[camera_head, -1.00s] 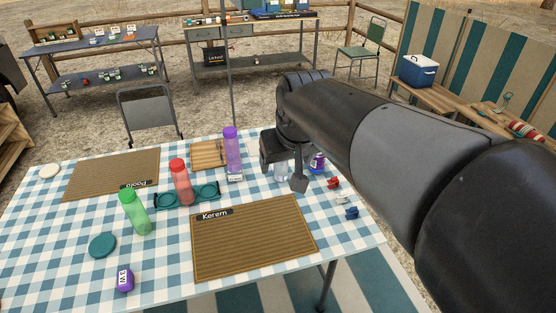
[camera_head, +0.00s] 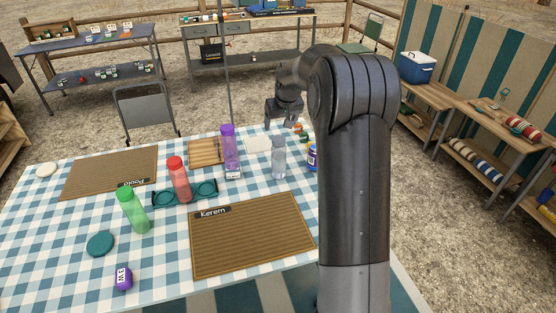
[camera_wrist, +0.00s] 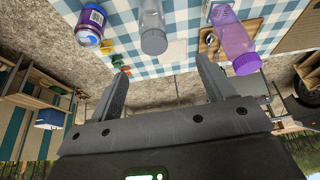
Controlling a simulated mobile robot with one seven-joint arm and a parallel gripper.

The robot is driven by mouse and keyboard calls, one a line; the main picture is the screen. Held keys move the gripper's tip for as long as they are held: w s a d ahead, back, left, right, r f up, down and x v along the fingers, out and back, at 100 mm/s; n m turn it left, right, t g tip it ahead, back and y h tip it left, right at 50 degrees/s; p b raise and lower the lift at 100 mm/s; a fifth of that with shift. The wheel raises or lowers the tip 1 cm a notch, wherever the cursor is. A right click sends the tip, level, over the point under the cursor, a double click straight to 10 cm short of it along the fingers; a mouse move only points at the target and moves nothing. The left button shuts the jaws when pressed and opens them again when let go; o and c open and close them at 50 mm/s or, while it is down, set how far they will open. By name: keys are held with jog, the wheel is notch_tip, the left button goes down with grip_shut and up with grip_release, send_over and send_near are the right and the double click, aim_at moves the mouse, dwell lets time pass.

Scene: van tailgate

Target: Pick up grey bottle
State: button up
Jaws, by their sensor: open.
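The grey bottle (camera_head: 278,158) stands upright on the checkered tablecloth, toward the table's right side. It also shows at the top of the wrist view (camera_wrist: 153,30), beyond my fingertips and clear of them. My gripper (camera_head: 284,118) is above the table's far edge, beyond the bottle in the head view. In the wrist view my gripper (camera_wrist: 162,75) has its two fingers spread apart with nothing between them.
A purple bottle (camera_head: 230,150) stands left of the grey one, and a purple-labelled jar (camera_head: 312,156) close on its right. Red (camera_head: 179,180) and green (camera_head: 133,210) bottles stand further left. A brown mat (camera_head: 252,240) lies in front. A thin pole (camera_head: 227,75) rises behind the table.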

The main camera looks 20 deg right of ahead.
aim_at(279, 139)
jog(key=x, duration=0.5)
jog(key=d+x, duration=0.1)
jog(key=x, duration=0.3)
jog(key=w+x, duration=0.1)
jog(key=x, duration=0.4)
jog(key=shift+w+d+f, duration=0.1)
jog(key=shift+d, duration=0.05)
jog(key=shift+c, duration=0.3)
grip_shut()
dwell(0.4)
